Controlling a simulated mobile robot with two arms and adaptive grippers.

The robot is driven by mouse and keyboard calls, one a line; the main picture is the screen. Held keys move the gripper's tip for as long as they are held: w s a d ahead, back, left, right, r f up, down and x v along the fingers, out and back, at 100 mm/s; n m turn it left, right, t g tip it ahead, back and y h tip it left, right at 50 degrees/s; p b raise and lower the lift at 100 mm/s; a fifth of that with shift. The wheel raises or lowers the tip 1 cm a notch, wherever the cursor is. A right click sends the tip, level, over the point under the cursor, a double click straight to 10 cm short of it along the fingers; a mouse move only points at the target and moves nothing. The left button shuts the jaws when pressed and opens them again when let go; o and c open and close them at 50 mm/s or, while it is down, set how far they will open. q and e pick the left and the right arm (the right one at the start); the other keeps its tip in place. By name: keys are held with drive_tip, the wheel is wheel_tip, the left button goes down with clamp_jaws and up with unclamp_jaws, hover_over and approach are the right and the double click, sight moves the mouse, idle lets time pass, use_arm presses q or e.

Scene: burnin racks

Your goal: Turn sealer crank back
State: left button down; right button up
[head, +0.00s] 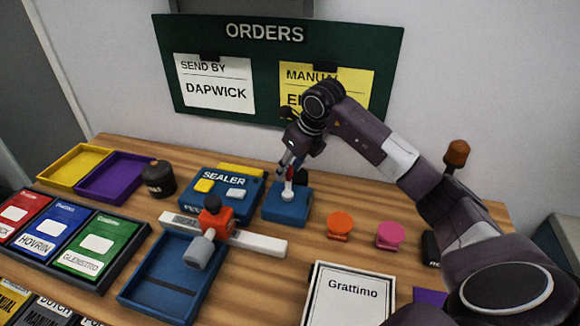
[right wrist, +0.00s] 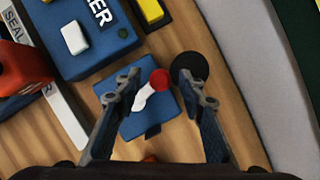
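The sealer is a blue box (head: 222,191) with a yellow and a white button; it also shows in the right wrist view (right wrist: 88,38). Beside it, on a separate blue base (head: 287,207), is a white crank with a red knob. In the right wrist view the crank (right wrist: 145,97) lies slanted over its base, with the red knob (right wrist: 159,80) between my fingers. My right gripper (right wrist: 160,88) is open around the knob; I see gaps on both sides. In the head view this gripper (head: 291,170) is right above the crank and partly hides it. My left gripper is not in view.
An orange (head: 340,225) and a pink knob-like piece (head: 390,234) stand right of the crank. A black disc (right wrist: 189,67) lies near my right finger.

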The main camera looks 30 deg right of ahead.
clamp_jaws()
idle(0.3)
drive_tip(key=shift+w+a+n+y, duration=0.2)
drive_tip(key=shift+n+y, duration=0.05)
drive_tip(key=shift+n, duration=0.4)
drive_tip(key=shift+w+a+n+y, duration=0.15)
drive_tip(key=shift+w+n+y, duration=0.1)
drive_tip(key=shift+n, duration=0.4)
drive_tip(key=n, duration=0.1)
drive_tip(key=a+n+y, duration=0.1)
drive_tip(key=shift+w+r+n+g+b, duration=0.1)
drive_tip(key=shift+w+n+g+b, duration=0.05)
drive_tip(key=shift+n+g+b, duration=0.15)
drive_tip(key=a+n, duration=0.1)
drive_tip(key=n, duration=0.1)
drive_tip(key=a+n+g+y, duration=0.1)
drive_tip(key=n, duration=0.2)
drive_tip(key=shift+a+g, duration=0.2)
drive_tip(key=shift+g, duration=0.1)
drive_tip(key=shift+s+a+n+g+y+b, duration=0.15)
drive_tip(key=shift+a+n+g, duration=0.15)
drive_tip(key=shift+n, duration=0.55)
drive_tip(key=shift+s+a+n+g+y+b, duration=0.1)
drive_tip(key=shift+a+n+g+y+b, duration=0.15)
drive_tip(key=shift+n, duration=0.55)
drive_tip(key=shift+s+a+n+g+y+b, duration=0.1)
drive_tip(key=shift+a+n+g, duration=0.25)
drive_tip(key=shift+n, duration=0.5)
